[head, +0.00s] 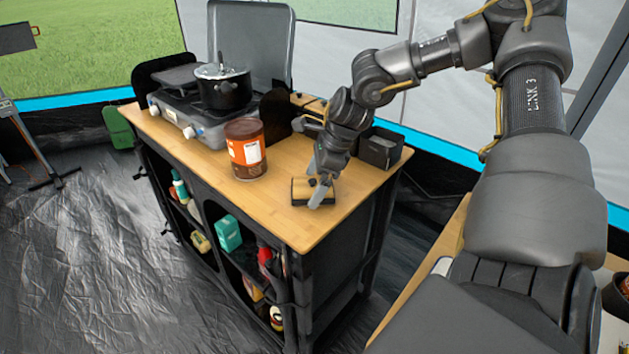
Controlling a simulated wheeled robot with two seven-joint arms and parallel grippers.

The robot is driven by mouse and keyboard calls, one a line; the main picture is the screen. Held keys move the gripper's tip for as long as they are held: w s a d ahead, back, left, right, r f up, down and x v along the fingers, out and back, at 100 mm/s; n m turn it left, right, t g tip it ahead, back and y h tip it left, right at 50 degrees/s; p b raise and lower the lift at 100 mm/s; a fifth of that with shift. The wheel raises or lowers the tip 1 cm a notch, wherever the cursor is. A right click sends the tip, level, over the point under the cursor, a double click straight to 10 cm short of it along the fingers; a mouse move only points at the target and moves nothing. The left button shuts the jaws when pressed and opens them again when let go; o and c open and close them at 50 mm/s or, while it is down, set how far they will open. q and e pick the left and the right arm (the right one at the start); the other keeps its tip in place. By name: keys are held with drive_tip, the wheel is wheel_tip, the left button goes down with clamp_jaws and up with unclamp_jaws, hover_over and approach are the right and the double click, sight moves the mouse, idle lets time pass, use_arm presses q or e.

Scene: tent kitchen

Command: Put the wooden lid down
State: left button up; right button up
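The wooden lid (301,188) is a small square with a light wood top and dark edges. It is near the right front end of the wooden counter (217,192). My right gripper (317,186) points down at the lid, its fingers over the lid's middle and seemingly closed on it. The fingers hide part of the lid. I cannot tell whether the lid touches the counter or is slightly above it. My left gripper is not in view.
A black open box (381,148) stands behind the lid at the counter's right end. A brown can (246,150) stands to the left. A black pot (223,88) is on the camping stove (180,105). The counter in front of the can is clear.

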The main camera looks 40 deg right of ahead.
drive_tip(key=shift+r, duration=0.35)
drive_tip(key=v, duration=0.7)
drive_tip(key=shift+f, duration=0.1)
drive_tip(key=x, duration=0.7)
drive_tip(key=shift+f, duration=0.4)
drive_tip(key=shift+w+r, duration=0.1)
drive_tip(key=shift+r, duration=0.7)
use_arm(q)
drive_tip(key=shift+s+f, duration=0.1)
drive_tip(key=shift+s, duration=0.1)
